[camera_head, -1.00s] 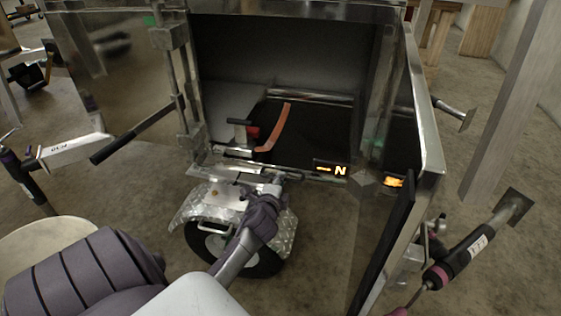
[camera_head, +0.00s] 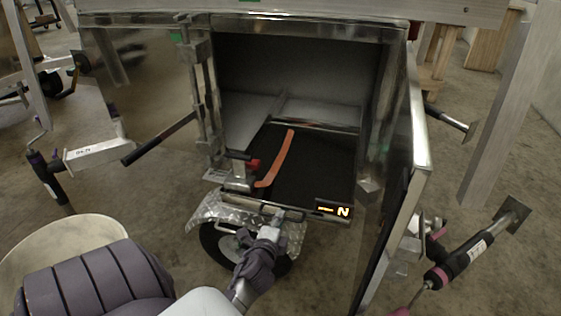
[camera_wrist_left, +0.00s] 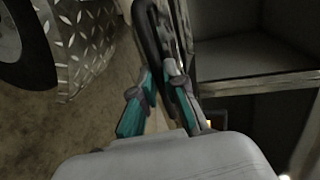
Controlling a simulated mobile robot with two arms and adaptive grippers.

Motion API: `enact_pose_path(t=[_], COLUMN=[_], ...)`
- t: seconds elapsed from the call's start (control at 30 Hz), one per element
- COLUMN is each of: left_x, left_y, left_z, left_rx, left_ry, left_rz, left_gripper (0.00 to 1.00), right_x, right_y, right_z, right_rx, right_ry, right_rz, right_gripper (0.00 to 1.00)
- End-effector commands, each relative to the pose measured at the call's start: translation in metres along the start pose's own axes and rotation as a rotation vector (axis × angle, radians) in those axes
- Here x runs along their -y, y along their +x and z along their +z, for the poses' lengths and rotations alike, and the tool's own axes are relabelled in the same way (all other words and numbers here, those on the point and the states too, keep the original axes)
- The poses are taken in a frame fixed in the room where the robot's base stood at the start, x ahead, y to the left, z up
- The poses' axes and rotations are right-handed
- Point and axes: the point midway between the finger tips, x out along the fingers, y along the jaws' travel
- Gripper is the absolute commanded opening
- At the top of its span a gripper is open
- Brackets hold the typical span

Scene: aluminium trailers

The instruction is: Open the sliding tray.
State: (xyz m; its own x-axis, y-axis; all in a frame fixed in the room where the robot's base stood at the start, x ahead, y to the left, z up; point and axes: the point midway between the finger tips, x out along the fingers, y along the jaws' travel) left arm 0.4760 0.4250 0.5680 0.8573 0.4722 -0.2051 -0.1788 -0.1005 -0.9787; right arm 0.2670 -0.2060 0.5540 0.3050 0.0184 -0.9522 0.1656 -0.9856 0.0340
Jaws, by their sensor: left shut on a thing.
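The sliding tray (camera_head: 318,172) has a black floor and stands partly drawn out of the open metal trailer box in the head view. A bare grey floor shows behind it. Its front edge carries a dark handle bar and a lit "N" label. My left gripper (camera_head: 279,215) is shut on the handle of the tray (camera_head: 250,207) at the front edge. In the left wrist view, the teal-padded fingers (camera_wrist_left: 158,88) close around the dark handle bar (camera_wrist_left: 165,35). The fingers hide part of the handle. My right gripper is not in view.
An orange-red curved strip (camera_head: 277,160) lies over the tray. The left door (camera_head: 140,80) and right door (camera_head: 408,150) stand open at the sides. A wheel (camera_head: 222,245) under a diamond-plate fender (camera_head: 207,212) is below the tray.

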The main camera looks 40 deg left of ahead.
Motion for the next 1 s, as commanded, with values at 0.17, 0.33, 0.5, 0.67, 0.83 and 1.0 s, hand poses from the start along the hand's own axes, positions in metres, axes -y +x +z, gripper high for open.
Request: enact_pose_path(t=[0.17,0.33,0.5,0.67,0.83,1.0], left_x=[-0.001,-0.001,0.000,-0.001,-0.001,-0.001], left_y=[0.000,0.000,0.000,-0.002,-0.024,-0.053], left_z=[0.001,0.001,0.000,0.000,0.000,0.001], left_rx=[0.002,0.001,0.001,0.000,0.001,0.002], left_ry=[0.000,0.000,0.000,0.000,0.000,-0.002], left_rz=[0.001,0.001,0.001,0.001,0.002,0.003], left_gripper=[0.00,0.23,0.23,0.23,0.23,0.23], right_x=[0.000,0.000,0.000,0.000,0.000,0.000], right_y=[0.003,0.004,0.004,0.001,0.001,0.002], right_z=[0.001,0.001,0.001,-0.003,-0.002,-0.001], right_rx=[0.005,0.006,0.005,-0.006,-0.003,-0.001], right_ry=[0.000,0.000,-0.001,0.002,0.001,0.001], right_rz=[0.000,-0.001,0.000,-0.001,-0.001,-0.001], right_gripper=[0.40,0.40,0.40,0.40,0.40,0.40])
